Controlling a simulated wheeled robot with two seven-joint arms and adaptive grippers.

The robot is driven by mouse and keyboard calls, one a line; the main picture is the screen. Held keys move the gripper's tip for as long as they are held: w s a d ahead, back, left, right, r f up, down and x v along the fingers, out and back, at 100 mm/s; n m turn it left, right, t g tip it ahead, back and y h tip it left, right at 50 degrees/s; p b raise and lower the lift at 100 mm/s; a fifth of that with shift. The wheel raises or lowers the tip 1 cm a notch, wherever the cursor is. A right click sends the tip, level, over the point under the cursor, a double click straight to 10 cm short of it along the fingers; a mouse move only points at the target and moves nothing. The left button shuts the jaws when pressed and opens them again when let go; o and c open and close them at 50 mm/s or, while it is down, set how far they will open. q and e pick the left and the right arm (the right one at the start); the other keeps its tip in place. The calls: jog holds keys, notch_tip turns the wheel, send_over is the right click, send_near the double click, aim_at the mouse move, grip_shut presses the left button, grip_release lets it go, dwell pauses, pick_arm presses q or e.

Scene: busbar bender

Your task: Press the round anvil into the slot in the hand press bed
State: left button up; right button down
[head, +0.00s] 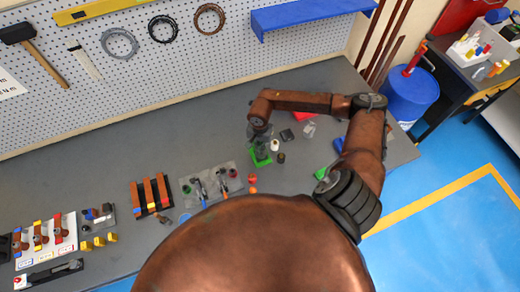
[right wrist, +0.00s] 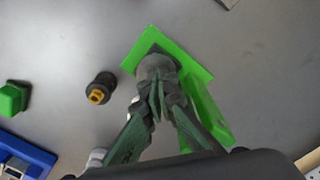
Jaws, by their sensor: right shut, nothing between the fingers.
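The green piece (head: 260,158), which I take to be the hand press, stands on the grey bench below my right gripper (head: 260,143). In the right wrist view, its green plate (right wrist: 190,56) and green upright side (right wrist: 208,108) show around the fingers. My right gripper (right wrist: 157,92) is shut and empty, pointing down over the green plate. A grey rounded part (right wrist: 155,66) sits at the fingertips and may be the round anvil. The fingers hide the slot, so I cannot tell how deep it sits or whether they touch it. My left gripper is not in view.
A dark cylinder with a yellow top (right wrist: 100,88) stands left of the green plate. A green block (right wrist: 13,97) and a blue piece (right wrist: 24,155) lie farther left. A blue barrel (head: 411,98) stands beyond the bench.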

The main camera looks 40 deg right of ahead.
notch_tip(320, 180, up, 14)
dwell(0.6)
jog(key=shift+p, duration=0.3)
